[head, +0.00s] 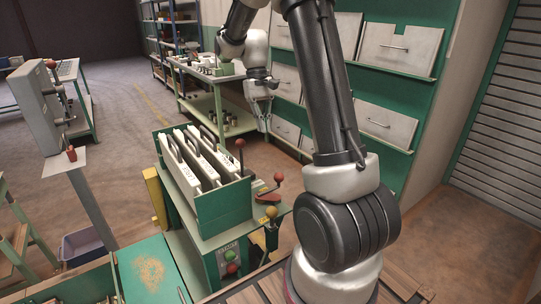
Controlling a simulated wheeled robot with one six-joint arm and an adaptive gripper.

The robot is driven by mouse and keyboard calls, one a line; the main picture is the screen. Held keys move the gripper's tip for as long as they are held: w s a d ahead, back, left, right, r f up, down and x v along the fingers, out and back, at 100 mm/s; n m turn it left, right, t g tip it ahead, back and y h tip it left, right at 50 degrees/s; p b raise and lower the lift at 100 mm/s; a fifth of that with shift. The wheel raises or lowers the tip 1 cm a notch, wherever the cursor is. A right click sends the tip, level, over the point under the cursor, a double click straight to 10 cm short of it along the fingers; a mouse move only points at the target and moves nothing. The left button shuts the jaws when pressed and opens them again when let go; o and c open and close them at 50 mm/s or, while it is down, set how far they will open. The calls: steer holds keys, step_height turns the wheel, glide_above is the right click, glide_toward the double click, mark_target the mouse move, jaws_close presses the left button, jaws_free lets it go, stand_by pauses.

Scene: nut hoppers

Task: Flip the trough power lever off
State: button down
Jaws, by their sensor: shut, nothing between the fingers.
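A green trough machine (222,212) holding upright pale panels stands at the centre of the head view. Several knobbed levers are at its right side: a red-knobbed lever (240,144), a second red-knobbed lever (278,178) on a small orange-red base, and a yellow-knobbed lever (271,213). No label shows which one is the trough power lever. My gripper (265,129) points down, shut and empty, above and behind these levers. It appears apart from them.
A control face with a green button (230,255) and a red button (232,268) sits below the trough. A green workbench (200,75) stands behind. White bins line the green wall rack (425,75) at right.

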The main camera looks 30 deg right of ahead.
steer(key=s+a+f, duration=0.1)
steer(key=s+f, duration=0.5)
steer(key=f, duration=0.4)
steer(key=shift+s, duration=0.4)
steer(key=shift+s+m, duration=0.2)
steer(key=shift+m, duration=0.2)
